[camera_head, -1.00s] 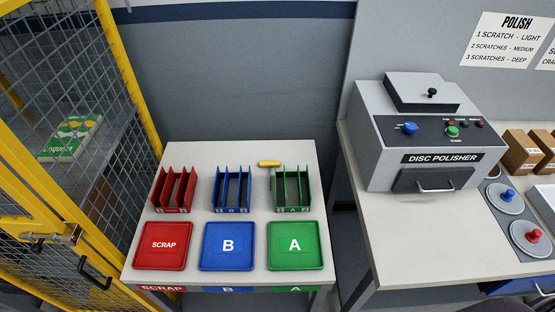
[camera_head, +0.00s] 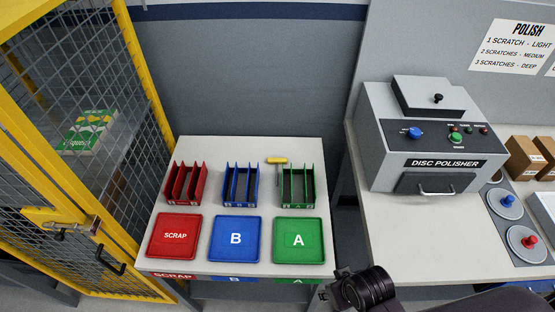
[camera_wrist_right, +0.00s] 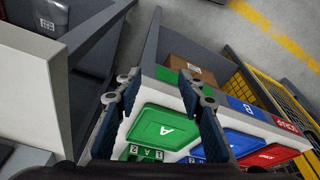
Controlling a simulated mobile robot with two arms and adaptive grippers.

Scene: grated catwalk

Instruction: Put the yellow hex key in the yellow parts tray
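The yellow hex key (camera_head: 277,160) lies at the back of the small table, behind the green rack. Its yellow handle shows, with a thin shaft running toward the green rack. I see no yellow parts tray; the flat trays in view are red (camera_head: 173,236), blue (camera_head: 235,240) and green (camera_head: 298,241). My right gripper comes in at the bottom of the head view, by the table's front right corner. In the right wrist view my right gripper (camera_wrist_right: 160,88) has its fingers apart and empty, with the green tray (camera_wrist_right: 170,127) beyond them. My left gripper is not in view.
Red (camera_head: 186,183), blue (camera_head: 242,184) and green (camera_head: 298,186) divided racks stand behind the trays. A yellow-framed mesh gate (camera_head: 88,130) is on the left. A disc polisher (camera_head: 425,140) stands on the right bench, past a gap. The table's back left is clear.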

